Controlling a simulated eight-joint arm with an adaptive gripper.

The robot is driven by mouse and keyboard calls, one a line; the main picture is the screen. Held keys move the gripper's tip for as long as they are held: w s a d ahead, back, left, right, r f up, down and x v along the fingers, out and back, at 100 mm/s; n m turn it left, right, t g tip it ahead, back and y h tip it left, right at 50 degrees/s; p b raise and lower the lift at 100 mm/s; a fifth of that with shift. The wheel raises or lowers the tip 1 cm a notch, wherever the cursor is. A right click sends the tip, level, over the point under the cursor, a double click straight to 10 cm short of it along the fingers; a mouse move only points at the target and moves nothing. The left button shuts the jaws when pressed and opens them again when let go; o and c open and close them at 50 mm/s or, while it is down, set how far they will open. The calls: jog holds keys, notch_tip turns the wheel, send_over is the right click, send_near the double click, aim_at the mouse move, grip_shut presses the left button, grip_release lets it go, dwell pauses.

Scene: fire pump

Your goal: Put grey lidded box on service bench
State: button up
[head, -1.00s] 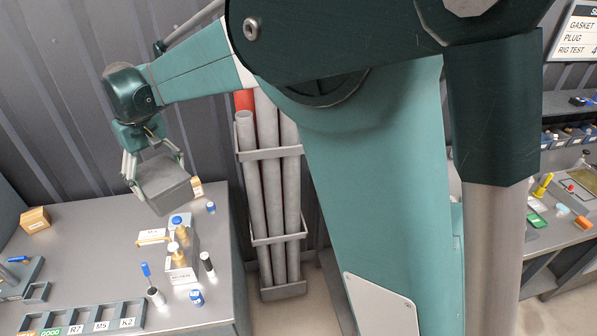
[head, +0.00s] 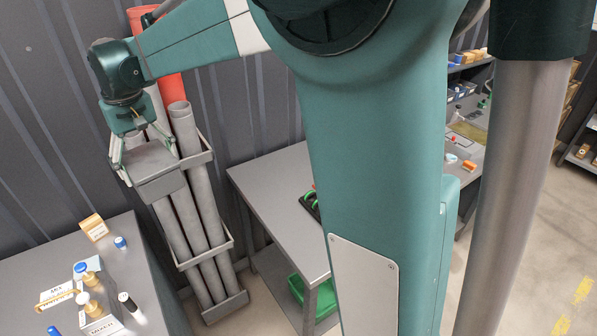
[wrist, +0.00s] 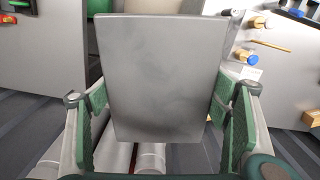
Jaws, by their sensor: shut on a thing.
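The grey lidded box (head: 160,186) is held in the air at the left of the head view, in front of the rack of pipes. My gripper (head: 148,160) is shut on it, with a finger on each side. In the wrist view the box's flat grey top (wrist: 162,75) fills the middle, between the green finger pads of my gripper (wrist: 162,98). A grey bench (head: 272,184) with a lower shelf stands right of the rack. It may be the service bench; no label shows. My arm hides part of it.
The pipe rack (head: 213,249) holds several grey pipes and stands below the box. Another grey bench (head: 75,243) at lower left carries bottles, a small carton (head: 94,227) and labelled parts. The middle bench's left top looks clear; a green item (head: 311,203) lies by my arm.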

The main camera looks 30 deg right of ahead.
jog(key=s+d+r+m+b, duration=0.1)
jog(key=s+d+m, duration=0.1)
jog(key=d, duration=1)
jog(key=s+d+m+b, duration=0.1)
jog(key=s+d+m, duration=0.15)
jog(key=d, duration=1.05)
jog(key=s+d+r+m+b, duration=0.1)
jog(key=s+d+m, duration=0.15)
jog(key=d, duration=0.95)
jog(key=w+d+f+n+p, duration=0.2)
jog(key=w+d+f+p, duration=0.1)
jog(key=w+f, duration=0.9)
jog(key=w+d+f+n+p, duration=0.3)
jog(key=w+d+f, duration=0.3)
jog(key=w+f, duration=0.5)
jog(key=shift+w+d+f+p, duration=0.3)
jog(key=shift+w+p, duration=0.45)
jog(key=shift+w, duration=1)
jog(key=shift+f, duration=0.1)
notch_tip(320, 180, down, 6)
jog(key=shift+f, duration=0.15)
jog(key=shift+f+p, duration=0.35)
jog(key=shift+f, duration=1.45)
